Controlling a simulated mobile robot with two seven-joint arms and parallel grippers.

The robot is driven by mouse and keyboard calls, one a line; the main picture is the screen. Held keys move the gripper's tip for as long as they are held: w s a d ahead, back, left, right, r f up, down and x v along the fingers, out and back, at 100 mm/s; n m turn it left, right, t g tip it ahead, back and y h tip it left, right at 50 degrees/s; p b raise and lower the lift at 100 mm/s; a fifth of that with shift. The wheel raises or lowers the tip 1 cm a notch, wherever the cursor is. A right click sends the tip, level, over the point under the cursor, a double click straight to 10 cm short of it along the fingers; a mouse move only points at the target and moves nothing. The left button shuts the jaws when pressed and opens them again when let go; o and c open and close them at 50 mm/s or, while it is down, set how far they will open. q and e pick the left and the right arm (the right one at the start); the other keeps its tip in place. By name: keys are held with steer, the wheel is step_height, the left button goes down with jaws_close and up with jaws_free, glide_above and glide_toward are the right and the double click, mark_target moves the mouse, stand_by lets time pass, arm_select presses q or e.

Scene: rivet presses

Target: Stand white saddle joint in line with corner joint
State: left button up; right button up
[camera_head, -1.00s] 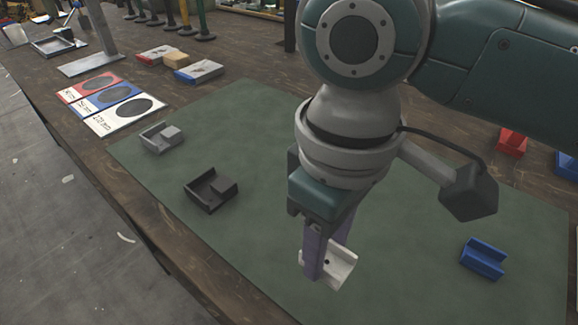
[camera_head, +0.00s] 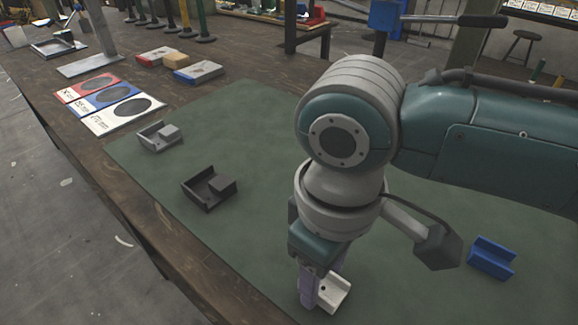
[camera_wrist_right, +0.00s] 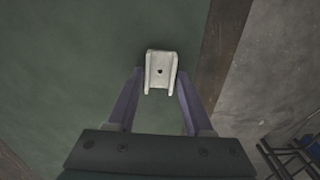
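The white saddle joint (camera_head: 335,291) is a small U-shaped channel with a dark hole, at the front of the green mat. In the right wrist view the joint (camera_wrist_right: 161,71) sits between the purple fingers of my right gripper (camera_wrist_right: 160,82), which close on its two sides. In the head view my right gripper (camera_head: 312,290) points down and hides its left part. I cannot tell whether it touches the mat. My left gripper is out of view.
A blue channel-shaped joint (camera_head: 491,258) lies on the right of the green mat (camera_head: 255,125). Red, blue and white cards (camera_head: 110,103) lie on the bench beyond the mat's left corner. The mat between the black joint and my right gripper is clear.

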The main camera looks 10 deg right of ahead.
steer(key=o, duration=0.3)
steer(key=shift+r, duration=0.1)
step_height(320, 180, up, 12)
steer(key=p, duration=0.3)
steer(key=s+a+f+m+t+y, duration=0.1)
steer(key=s+a+f+y, duration=0.15)
steer(key=s+a, duration=0.2)
steer(key=s+d+m+t+h, duration=0.1)
steer(key=s+d+m, duration=0.1)
steer(key=s+d, duration=0.2)
steer(key=s+d+m+t+h, duration=0.1)
steer(key=s+d+m, duration=0.1)
steer(key=d, duration=0.8)
steer(key=shift+s+f+t, duration=0.25)
steer(key=shift+s+t, duration=0.05)
steer(key=shift+s, duration=0.55)
steer(key=shift+r+p, duration=0.1)
steer(key=shift+p, duration=0.2)
step_height(320, 180, up, 49)
steer(key=p, duration=4.8)
steer(key=shift+f+p, duration=0.2)
steer(key=shift+p, duration=0.15)
